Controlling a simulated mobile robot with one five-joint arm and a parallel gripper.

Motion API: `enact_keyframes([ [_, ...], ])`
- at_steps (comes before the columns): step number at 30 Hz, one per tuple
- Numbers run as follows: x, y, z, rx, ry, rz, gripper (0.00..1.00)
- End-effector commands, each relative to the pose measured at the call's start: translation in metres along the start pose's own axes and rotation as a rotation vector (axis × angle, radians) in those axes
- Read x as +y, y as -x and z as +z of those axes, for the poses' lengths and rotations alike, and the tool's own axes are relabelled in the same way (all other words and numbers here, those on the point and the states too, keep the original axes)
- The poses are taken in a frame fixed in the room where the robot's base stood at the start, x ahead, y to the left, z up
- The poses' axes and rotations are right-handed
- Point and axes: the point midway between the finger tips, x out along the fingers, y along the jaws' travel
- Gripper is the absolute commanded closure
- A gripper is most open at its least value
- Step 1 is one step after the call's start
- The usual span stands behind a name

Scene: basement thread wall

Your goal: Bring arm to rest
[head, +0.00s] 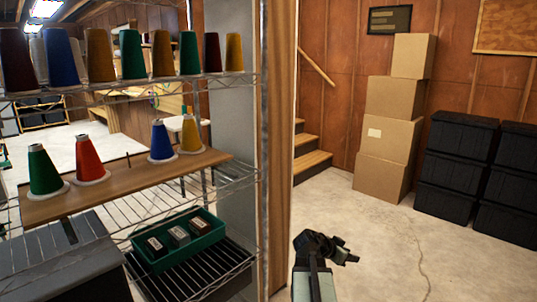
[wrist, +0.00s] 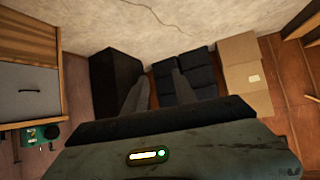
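My arm stands at the bottom middle of the head view, with my gripper (head: 348,251) at its upper end, in front of bare concrete floor and right of the wooden post. In the wrist view my gripper (wrist: 158,90) shows two dark fingers with a gap between them. It is open and nothing is held. Nothing touches the fingers in either view. The lower part of my arm is cut off by the head view's bottom edge.
A wire shelf (head: 240,183) with thread cones and a green tray (head: 152,266) stands left of the post (head: 277,130). Stacked cardboard boxes (head: 390,138) and black bins (head: 460,155) stand at the far wall. The floor (head: 400,255) between is clear.

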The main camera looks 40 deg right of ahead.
Motion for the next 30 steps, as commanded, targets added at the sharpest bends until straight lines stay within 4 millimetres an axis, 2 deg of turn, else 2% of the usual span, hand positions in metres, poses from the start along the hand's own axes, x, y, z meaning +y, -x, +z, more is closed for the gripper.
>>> enact_keyframes([
  [1,-0.03,0.027,0.026,-0.032,0.051,-0.053,0.67],
  [3,-0.064,0.064,0.063,-0.08,0.128,-0.118,0.67],
  [5,-0.089,0.097,0.096,-0.124,0.199,-0.174,0.67],
  [6,-0.103,0.121,0.12,-0.154,0.251,-0.21,0.67],
  [8,-0.12,0.156,0.155,-0.199,0.335,-0.265,0.67],
  [9,-0.13,0.181,0.179,-0.23,0.394,-0.301,0.67],
  [12,-0.142,0.24,0.237,-0.308,0.551,-0.387,0.67],
  [15,-0.141,0.293,0.289,-0.383,0.71,-0.463,0.67],
  [18,-0.131,0.336,0.332,-0.456,0.868,-0.531,0.67],
  [22,-0.104,0.376,0.376,-0.585,1.104,-0.619,0.67],
  [27,-0.067,0.404,0.403,-0.741,1.452,-0.779,0.67],
  [29,-0.063,0.405,0.4,-0.718,1.563,-0.822,0.67],
  [30,-0.064,0.419,0.379,-0.719,1.552,-0.817,0.67],
])
